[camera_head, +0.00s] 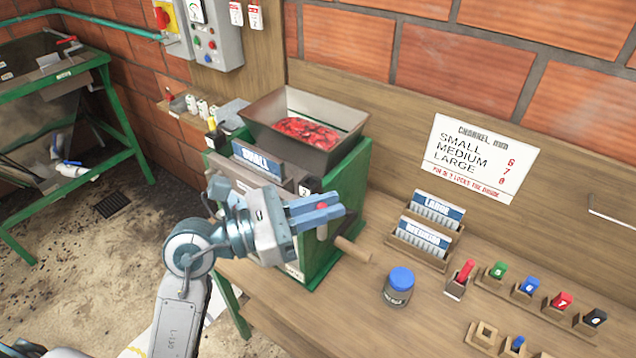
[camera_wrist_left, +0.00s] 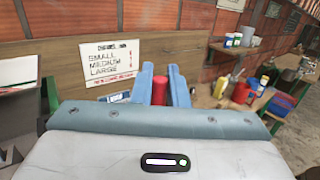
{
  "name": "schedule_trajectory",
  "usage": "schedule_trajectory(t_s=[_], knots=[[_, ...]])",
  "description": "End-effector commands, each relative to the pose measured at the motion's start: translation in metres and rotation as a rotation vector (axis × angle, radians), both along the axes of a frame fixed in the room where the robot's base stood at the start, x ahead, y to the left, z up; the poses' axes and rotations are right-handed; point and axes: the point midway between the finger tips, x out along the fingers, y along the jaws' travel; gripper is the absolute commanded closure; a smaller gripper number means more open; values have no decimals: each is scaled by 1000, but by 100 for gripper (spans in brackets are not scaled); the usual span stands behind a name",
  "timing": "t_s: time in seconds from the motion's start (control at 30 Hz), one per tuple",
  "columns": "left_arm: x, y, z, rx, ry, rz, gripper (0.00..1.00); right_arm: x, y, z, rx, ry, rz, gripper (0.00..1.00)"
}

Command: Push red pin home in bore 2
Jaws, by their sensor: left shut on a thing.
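My left gripper (camera_head: 330,207) reaches in from the left to the front of the green pulper (camera_head: 345,185). Its blue fingers are shut on the red pin (camera_head: 322,206), and only a small red part shows between them. In the left wrist view the red pin (camera_wrist_left: 158,90) shows between the two fingers. A dark block marked 2 (camera_head: 305,189) sits just behind the fingers on the pulper. The bore itself is hidden, so I cannot tell how far the pin is in. My right gripper is not in view.
A hopper (camera_head: 305,130) with red cherries tops the pulper. A wooden handle (camera_head: 352,249) sticks out at front right. On the bench stand a blue-lidded jar (camera_head: 399,286), plate racks (camera_head: 425,238) and several coloured gauges (camera_head: 562,301). A channel sign (camera_head: 480,158) hangs on the wall.

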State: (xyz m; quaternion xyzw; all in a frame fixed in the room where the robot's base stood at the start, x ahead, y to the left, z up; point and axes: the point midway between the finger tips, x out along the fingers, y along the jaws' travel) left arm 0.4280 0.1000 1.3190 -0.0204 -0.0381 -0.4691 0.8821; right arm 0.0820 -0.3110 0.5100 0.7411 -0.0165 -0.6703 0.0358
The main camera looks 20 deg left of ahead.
Motion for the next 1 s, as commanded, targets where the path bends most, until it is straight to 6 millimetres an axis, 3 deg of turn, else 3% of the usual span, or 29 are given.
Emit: schedule_trajectory(t_s=[0.17, 0.47, 0.53, 0.8, 1.0], knots=[[9, 3, -10, 4, -10, -4, 100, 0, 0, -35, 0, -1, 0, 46], [24, 11, -11, 2, -9, 2, 100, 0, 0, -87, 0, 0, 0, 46], [44, 20, -8, 5, -1, 4, 100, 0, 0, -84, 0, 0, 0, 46], [109, 48, -14, 0, -1, 4, 100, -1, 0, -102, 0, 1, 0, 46], [135, 59, -15, 0, -1, 2, 100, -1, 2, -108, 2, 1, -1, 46]])
